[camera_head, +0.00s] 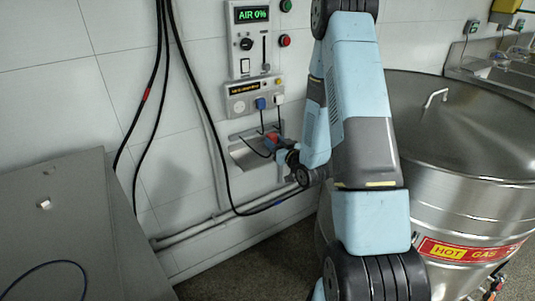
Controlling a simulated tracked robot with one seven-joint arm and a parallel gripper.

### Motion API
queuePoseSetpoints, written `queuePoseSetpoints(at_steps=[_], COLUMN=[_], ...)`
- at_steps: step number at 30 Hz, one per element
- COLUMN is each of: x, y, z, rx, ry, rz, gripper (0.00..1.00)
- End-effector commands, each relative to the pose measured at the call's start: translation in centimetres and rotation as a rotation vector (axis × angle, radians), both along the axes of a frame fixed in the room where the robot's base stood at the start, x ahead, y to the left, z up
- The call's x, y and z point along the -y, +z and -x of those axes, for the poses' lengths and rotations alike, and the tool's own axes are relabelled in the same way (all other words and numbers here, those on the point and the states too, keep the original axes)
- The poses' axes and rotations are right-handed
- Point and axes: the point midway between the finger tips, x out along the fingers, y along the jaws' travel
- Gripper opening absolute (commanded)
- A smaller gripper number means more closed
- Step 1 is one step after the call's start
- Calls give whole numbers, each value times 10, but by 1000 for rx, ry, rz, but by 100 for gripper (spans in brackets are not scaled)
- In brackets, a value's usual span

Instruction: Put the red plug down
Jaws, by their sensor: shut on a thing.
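The red plug (271,139) shows as a small red patch at the wall, just at the tip of my gripper (279,147). My gripper is small in view and seems shut on the plug. Both are in front of a metal wall tray (241,157). I cannot tell whether the plug touches the tray. My arm comes in from the right and hides part of the wall and the tray's right side.
Above the tray is a socket panel (241,102) with a blue plug (260,103) in it and thin cables hanging down. A control box (247,15) reads AIR 0%. A large steel vat (460,125) stands right. A grey cabinet (75,215) stands left. Black cables hang between.

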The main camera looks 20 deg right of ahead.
Motion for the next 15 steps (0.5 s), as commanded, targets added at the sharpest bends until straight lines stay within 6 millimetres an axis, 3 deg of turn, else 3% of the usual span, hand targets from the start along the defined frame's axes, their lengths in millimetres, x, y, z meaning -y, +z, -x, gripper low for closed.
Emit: queuePoseSetpoints(at_steps=[7, 15], x=[1, 2], y=[-23, -62], z=[-50, -82], rx=[1, 0], ry=[1, -1], rz=[0, -1], gripper=[0, 0])
